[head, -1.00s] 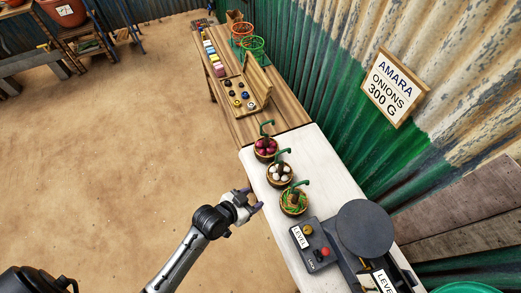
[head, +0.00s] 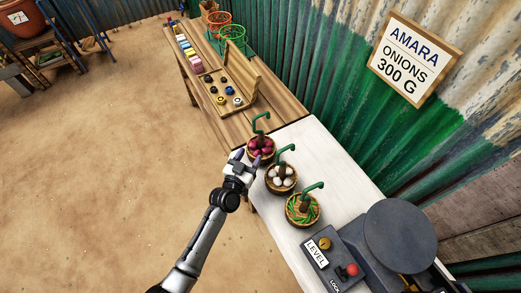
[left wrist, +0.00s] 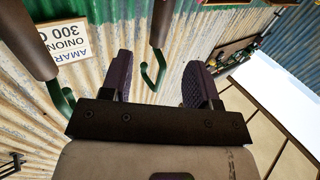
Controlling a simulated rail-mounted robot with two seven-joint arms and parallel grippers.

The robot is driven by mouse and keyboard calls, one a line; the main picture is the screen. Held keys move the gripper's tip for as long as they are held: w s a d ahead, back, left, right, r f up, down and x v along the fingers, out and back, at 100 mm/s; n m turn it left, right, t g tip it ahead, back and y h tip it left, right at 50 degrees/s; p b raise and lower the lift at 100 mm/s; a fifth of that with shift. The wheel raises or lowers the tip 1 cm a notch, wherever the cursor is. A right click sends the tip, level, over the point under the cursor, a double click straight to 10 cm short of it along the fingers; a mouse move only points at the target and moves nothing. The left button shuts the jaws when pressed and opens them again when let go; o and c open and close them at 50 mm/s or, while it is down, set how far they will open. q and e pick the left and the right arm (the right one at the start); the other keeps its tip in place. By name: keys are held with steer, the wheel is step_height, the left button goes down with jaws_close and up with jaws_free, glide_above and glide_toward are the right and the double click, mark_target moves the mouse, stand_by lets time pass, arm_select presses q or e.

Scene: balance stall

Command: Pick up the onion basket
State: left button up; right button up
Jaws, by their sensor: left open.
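The onion basket (head: 261,148), round with dark red onions and a green hooked handle, stands at the far end of the row on the white table. My left gripper (head: 245,160) is open and empty, close beside its near left side. In the left wrist view the picture is upside down. My two dark fingers (left wrist: 157,80) stand apart there. One green hook with a brown grip (left wrist: 156,50) shows between them, a second one (left wrist: 55,80) to the left; which baskets they belong to I cannot tell. My right gripper is out of view.
A basket of white bulbs (head: 281,179) and a basket of green pods (head: 303,209) stand nearer in the same row. A dark scale (head: 400,235) with a control box is at the front. A wooden table (head: 215,115) with a weight tray lies beyond.

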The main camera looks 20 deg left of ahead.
mark_target(260, 139)
arm_select(q)
steer(key=w, duration=0.2)
steer(key=shift+w+d, duration=0.1)
steer(key=shift+w, duration=0.3)
steer(key=shift+w+b, duration=0.3)
steer(key=shift+w, duration=0.4)
steer(key=shift+w+d+b, duration=0.15)
steer(key=shift+w+b, duration=0.25)
steer(key=shift+w, duration=0.9)
steer(key=shift+w+d+b, duration=0.1)
steer(key=shift+w+b, duration=0.3)
steer(key=shift+w, duration=0.9)
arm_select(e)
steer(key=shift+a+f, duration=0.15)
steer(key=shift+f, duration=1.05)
arm_select(q)
steer(key=shift+c, duration=0.4)
steer(key=c, duration=0.6)
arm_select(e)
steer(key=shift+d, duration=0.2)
arm_select(q)
jaws_close()
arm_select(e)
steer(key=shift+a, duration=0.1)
